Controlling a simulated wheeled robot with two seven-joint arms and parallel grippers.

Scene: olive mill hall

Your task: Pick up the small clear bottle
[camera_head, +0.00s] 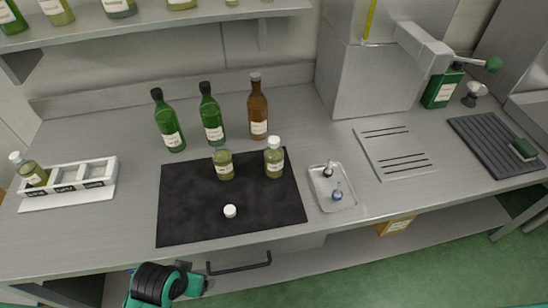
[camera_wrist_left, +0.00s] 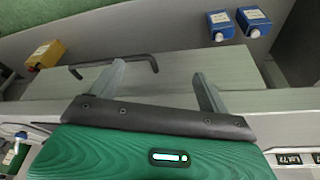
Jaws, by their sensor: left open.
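Two small clear bottles with yellow-green contents and white labels stand upright on the black mat (camera_head: 180,222). The left one (camera_head: 223,165) shows no white cap; the right one (camera_head: 274,158) has a white cap. A loose white cap (camera_head: 230,211) lies on the mat in front of them. A third small bottle (camera_head: 33,173) with a white cap leans in the white rack (camera_head: 68,196) at the far left. My left gripper (camera_wrist_left: 155,82) is open and empty in the wrist view, near the counter's front edge and away from the bottles. My right gripper is not in view.
Two green bottles (camera_head: 170,125) (camera_head: 211,118) and a brown bottle (camera_head: 257,108) stand behind the mat. A small metal tray (camera_head: 322,200) with stoppers lies right of it. A drawer handle (camera_head: 240,268) juts out below the counter. Blue cartons (camera_wrist_left: 253,20) and a yellow box (camera_wrist_left: 46,54) sit below.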

